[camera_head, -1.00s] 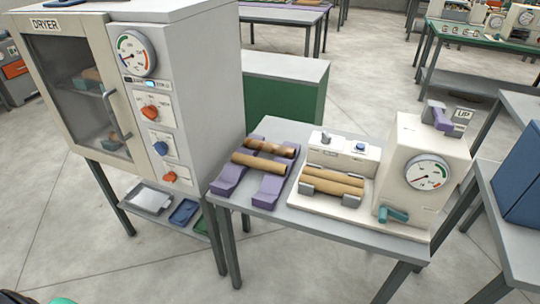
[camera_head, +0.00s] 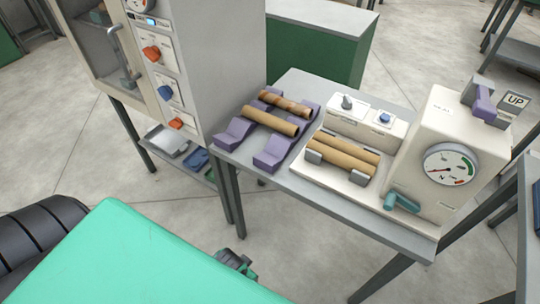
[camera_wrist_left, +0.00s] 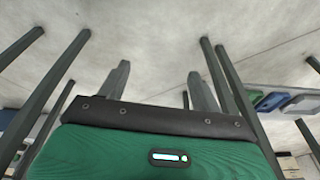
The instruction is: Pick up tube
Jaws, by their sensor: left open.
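Two brown tubes lie across the purple cradle stand (camera_head: 238,132) on the grey table. The rear tube (camera_head: 285,102) looks mottled, and the front tube (camera_head: 270,122) is plainer tan. Two more tan cylinders (camera_head: 345,152) lie side by side on the white winder base next to the stand. In the left wrist view my left gripper (camera_wrist_left: 158,68) is open, with nothing between its fingers, and points toward the floor and table legs. No tube is clearly made out there. My right gripper is not in view.
The dryer cabinet (camera_head: 222,60) stands left of the table (camera_head: 400,236), close to the purple stand. The winder housing (camera_head: 440,130) with its dial and teal handle (camera_head: 402,201) stands at the right. Shallow trays (camera_head: 168,142) sit on a low shelf below the dryer.

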